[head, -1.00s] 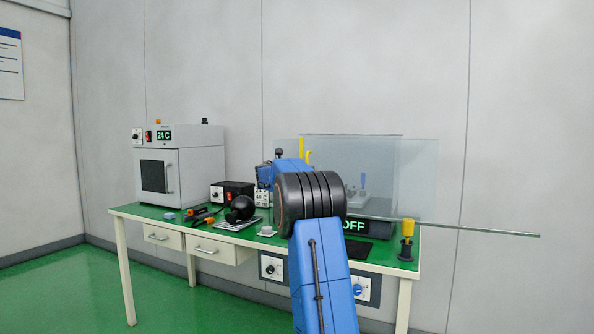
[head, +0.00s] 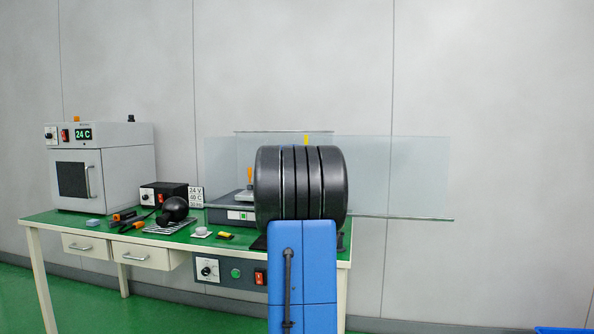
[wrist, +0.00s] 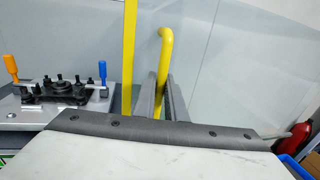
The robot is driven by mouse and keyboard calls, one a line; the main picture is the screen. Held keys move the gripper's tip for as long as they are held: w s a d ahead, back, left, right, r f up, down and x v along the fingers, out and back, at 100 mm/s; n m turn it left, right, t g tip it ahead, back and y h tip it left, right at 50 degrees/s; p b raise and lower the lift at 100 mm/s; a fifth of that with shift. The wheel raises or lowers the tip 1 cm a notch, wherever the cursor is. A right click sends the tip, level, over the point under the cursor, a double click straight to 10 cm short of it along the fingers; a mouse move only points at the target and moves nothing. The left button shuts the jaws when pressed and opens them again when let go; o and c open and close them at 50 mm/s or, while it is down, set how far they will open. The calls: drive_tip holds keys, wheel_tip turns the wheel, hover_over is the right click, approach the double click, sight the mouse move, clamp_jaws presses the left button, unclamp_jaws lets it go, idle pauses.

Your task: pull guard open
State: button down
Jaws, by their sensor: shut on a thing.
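The guard (head: 420,170) is a clear glass panel standing along a thin rail over the right part of the bench. Its yellow handle (wrist: 128,60) stands upright in the wrist view, with a second bent yellow part (wrist: 166,45) beside it. My gripper (wrist: 160,90) is shut on the handle, with the bent part running down between its grey fingers. In the head view my black arm joint hides the gripper, and only a tip of the handle (head: 306,139) shows. A fixture with black clamps (wrist: 66,90) sits left of the fingers.
The green-topped bench (head: 185,238) carries an oven (head: 135,165), a black power box (head: 163,194), a black round object (head: 175,209) and small tools. The rail (head: 435,219) sticks out past the bench's right end. A red object (wrist: 294,142) and a blue bin (wrist: 292,167) show at lower right.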

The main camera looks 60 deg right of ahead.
drive_tip(key=shift+s+d, duration=0.35)
drive_tip(key=shift+s, duration=0.5)
drive_tip(key=shift+s+d, duration=0.35)
drive_tip(key=shift+s, duration=0.5)
drive_tip(key=c, duration=2.1)
unclamp_jaws()
drive_tip(key=s+a, duration=0.1)
drive_tip(key=a, duration=0.4)
drive_tip(key=s+a, duration=0.1)
drive_tip(key=a, duration=0.5)
drive_tip(key=s+a, duration=0.1)
drive_tip(key=a, duration=0.5)
drive_tip(key=shift+s, duration=0.2)
